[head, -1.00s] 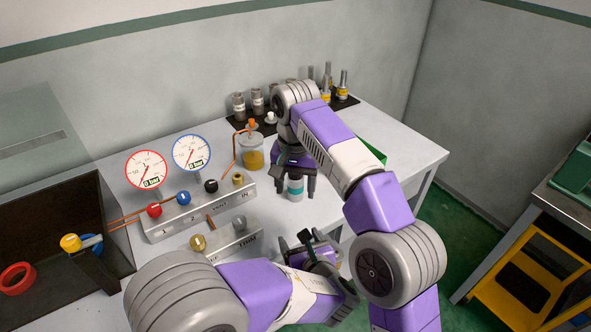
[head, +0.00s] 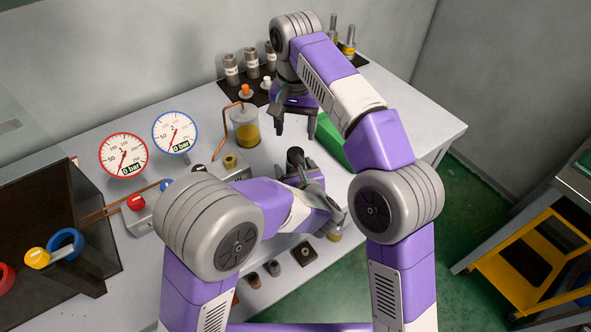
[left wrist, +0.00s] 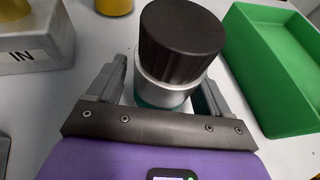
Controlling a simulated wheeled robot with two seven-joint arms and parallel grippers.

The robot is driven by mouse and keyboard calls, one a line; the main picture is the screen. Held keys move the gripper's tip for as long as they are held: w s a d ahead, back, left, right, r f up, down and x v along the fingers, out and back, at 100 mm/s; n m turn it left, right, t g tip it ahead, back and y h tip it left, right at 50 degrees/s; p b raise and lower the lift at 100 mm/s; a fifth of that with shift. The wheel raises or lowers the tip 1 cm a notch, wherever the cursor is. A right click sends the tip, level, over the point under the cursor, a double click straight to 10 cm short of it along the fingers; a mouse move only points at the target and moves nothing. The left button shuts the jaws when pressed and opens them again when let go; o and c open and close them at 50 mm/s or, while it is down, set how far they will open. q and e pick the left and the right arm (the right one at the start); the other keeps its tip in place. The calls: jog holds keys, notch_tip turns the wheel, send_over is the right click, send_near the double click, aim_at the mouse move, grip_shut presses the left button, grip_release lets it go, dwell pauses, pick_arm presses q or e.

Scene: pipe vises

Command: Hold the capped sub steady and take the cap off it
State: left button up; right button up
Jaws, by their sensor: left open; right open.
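The capped sub has a dark ribbed cap (left wrist: 182,42) over a silver body (left wrist: 165,93) with a teal band low down. It stands upright on the bench; its dark cap also shows in the head view (head: 295,155). My left gripper (left wrist: 162,78) is open, with one finger on each side of the sub's body below the cap; contact cannot be told. In the head view my left gripper (head: 304,178) is partly hidden by its own wrist. My right gripper (head: 295,132) is open and empty, pointing down above and behind the cap.
A green tray (left wrist: 272,65) lies close to the right of the sub. A jar of yellow liquid (head: 245,130) stands behind left. The manifold block (left wrist: 35,48) and two gauges (head: 124,154) are at left. Grey cylinders (head: 251,62) stand on a dark mat at the back.

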aim_at(296, 153)
pick_arm(q)
jog(key=shift+w+f, duration=0.1)
jog(key=shift+w, duration=0.2)
grip_shut()
pick_arm(e)
jog(key=m, duration=0.5)
jog(key=shift+m, duration=0.3)
jog(key=m, duration=0.5)
jog(key=shift+m, duration=0.3)
jog(key=m, duration=0.5)
jog(key=shift+m, duration=0.3)
jog(key=m, duration=0.5)
jog(key=shift+m, duration=0.3)
jog(key=shift+f, duration=4)
